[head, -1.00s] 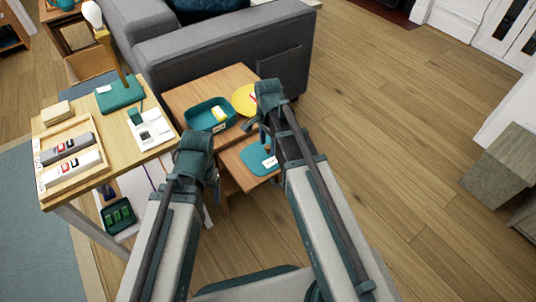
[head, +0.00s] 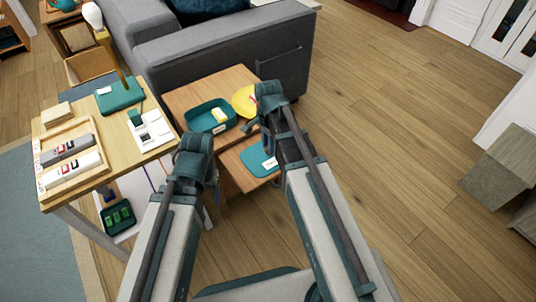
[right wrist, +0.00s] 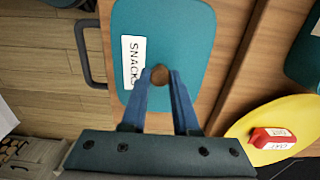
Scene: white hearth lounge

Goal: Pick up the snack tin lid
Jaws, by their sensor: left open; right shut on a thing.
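The snack tin lid (head: 255,161) is a flat teal rounded plate with a white label. It is over the low wooden surface in the head view. In the right wrist view the lid (right wrist: 187,38) shows its SNACKS label and a round brown knob (right wrist: 159,76). My right gripper (right wrist: 160,80) is shut on that knob, its two fingertips on either side. I cannot tell whether the lid is clear of the wood. A teal open tin (head: 195,117) with a pale yellow-white item inside stands behind it. My left gripper (head: 211,174) is open and empty, left of the lid.
A yellow plate (right wrist: 258,124) holding a red labelled item (right wrist: 272,138) lies beside the lid. A wooden side table (head: 188,94) bears the tin. A desk (head: 116,152) with a tray and lamp is at left; a grey sofa (head: 205,55) stands behind.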

